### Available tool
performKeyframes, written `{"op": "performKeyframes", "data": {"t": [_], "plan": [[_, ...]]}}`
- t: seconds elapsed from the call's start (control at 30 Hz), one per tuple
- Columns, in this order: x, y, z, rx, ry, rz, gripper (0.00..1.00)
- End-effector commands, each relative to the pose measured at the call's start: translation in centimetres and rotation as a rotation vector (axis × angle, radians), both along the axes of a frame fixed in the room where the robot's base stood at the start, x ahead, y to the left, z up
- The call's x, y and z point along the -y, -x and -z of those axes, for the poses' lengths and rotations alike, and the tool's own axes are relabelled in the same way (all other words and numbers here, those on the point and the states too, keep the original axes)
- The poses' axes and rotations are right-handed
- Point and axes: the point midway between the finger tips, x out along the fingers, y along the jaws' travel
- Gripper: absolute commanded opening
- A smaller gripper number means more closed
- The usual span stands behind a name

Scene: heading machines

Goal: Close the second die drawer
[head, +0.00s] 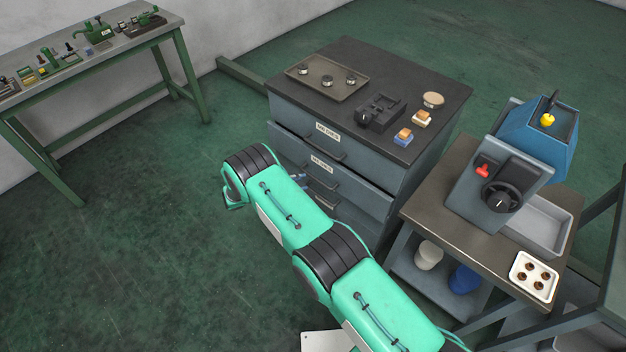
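The grey-blue die cabinet (420,165) stands in the middle, with a dark top. Its top drawer front (300,112) carries a white label and a dark handle. Below it, the second drawer front (365,192) also carries a label and a handle, and seems to stand out a little from the cabinet; how far is hard to tell. My green arm passes in front of the cabinet's lower left and hides part of the drawers. The arm bends down near the cabinet's left side.
On the cabinet top are a tray (341,94) with round parts, a black block (380,110) and small wooden-topped pieces. A side table (428,205) with a blue machine (540,135) stands close at right. A workbench (110,48) is far left. Floor at left is clear.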

Motion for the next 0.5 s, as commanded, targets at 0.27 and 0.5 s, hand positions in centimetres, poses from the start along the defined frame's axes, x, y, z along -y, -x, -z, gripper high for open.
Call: {"op": "performKeyframes", "data": {"t": [0.27,0.5], "plan": [[4.1,-1.6,0.9,0.0,0.0,0.003,0.39],[6.1,-2.4,1.2,0.001,0.0,0.002,0.39]]}}
